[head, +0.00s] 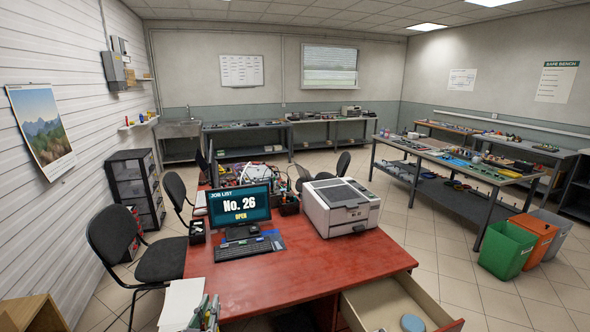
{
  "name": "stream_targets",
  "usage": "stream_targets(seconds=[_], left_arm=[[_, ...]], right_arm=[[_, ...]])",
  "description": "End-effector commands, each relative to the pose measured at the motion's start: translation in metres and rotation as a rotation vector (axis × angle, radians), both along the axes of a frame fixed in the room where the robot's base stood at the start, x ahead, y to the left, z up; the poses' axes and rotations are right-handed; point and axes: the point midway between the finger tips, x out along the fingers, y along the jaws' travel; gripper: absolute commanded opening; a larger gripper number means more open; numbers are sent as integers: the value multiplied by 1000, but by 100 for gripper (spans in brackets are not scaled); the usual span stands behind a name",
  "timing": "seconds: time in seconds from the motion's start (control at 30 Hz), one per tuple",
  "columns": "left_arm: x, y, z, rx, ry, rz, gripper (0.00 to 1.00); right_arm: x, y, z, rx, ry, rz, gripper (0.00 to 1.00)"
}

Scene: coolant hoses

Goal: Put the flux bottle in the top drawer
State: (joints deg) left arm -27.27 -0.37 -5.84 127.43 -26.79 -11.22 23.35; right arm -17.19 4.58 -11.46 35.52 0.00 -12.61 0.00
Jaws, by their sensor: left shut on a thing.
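The top drawer (372,308) of the red desk is pulled open at the bottom right, and its pale inside shows. A pale blue round thing (411,323) is in it near the bottom edge; I cannot tell what it is. My left gripper (206,315) is small and partly cut off at the bottom edge, left of the drawer and apart from it. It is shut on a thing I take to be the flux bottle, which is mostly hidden. My right gripper is not in view.
The red desk (300,283) carries a monitor (239,204), a keyboard (249,249) and a printer (341,206). White papers (180,302) are at its front left. A black chair (120,245) stands left. Green (506,250) and orange bins stand right. The desk's front middle is clear.

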Motion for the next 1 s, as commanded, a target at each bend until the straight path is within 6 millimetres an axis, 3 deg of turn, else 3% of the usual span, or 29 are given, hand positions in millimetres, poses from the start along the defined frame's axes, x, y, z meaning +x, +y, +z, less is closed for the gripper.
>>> stream_targets(seconds=[0.63, 1.0], left_arm=[[0, -11, 12, 1, -1, -47, 0], [-1, -13, -29, -1, 2, -71, 0]], right_arm=[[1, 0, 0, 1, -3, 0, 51], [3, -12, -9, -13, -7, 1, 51]])
